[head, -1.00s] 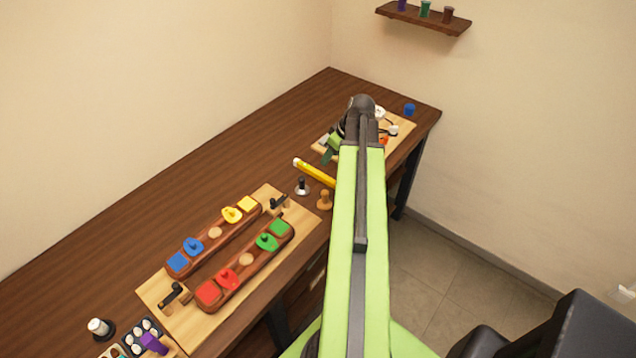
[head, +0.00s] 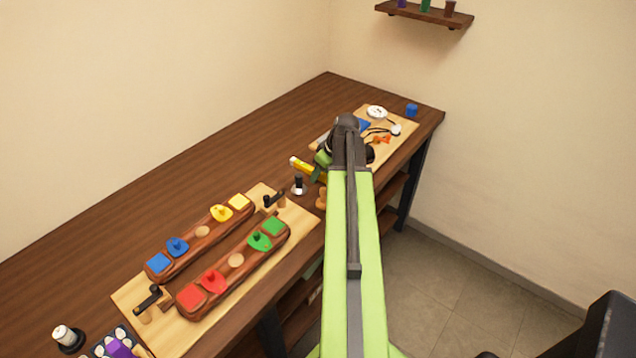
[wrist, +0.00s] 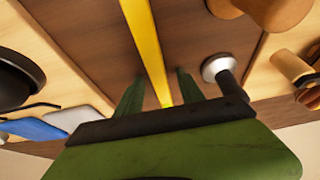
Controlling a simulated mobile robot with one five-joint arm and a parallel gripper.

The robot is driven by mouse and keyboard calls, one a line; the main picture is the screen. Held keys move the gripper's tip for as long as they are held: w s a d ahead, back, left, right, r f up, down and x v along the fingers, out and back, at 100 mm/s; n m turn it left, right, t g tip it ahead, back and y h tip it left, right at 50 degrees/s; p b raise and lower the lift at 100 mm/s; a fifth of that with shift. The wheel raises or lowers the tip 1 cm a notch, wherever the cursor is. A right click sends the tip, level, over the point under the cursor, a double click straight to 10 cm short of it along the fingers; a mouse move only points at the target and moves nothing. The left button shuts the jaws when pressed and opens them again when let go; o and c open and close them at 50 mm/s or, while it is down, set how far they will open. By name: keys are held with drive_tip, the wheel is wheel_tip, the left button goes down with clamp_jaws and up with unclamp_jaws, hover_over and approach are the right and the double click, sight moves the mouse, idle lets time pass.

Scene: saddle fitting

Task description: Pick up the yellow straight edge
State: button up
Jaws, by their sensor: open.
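The yellow straight edge (head: 299,163) lies on the dark wooden bench, and its far-left end shows in the head view while my arm hides the rest. In the wrist view the straight edge (wrist: 147,42) is a long yellow bar running down between my two green fingers. My gripper (head: 320,165) is open over it; the wrist view shows the fingers (wrist: 160,77) apart, one on each side of the bar. I cannot tell how far the fingertips are above the bench.
A black-handled tool with a silver base (head: 299,186) stands close by, also in the wrist view (wrist: 218,68). A wooden knob (head: 321,199) is beside it. A board with coloured blocks (head: 130,294) lies nearer; another board (head: 408,125) with loose parts lies beyond. The bench's back-left is clear.

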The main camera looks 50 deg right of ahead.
drive_tip(key=shift+r, duration=0.1)
clamp_jaws()
idle(0.4)
drive_tip(key=shift+r+p, duration=0.6)
drive_tip(key=shift+p, duration=0.1)
wheel_tip(320, 180, up, 4)
drive_tip(key=p, duration=0.4)
drive_tip(key=shift+r, duration=0.1)
drive_tip(key=s+d+r+p, duration=0.5)
drive_tip(key=s+d, duration=0.1)
drive_tip(key=s, duration=0.4)
drive_tip(key=shift+d, duration=0.2)
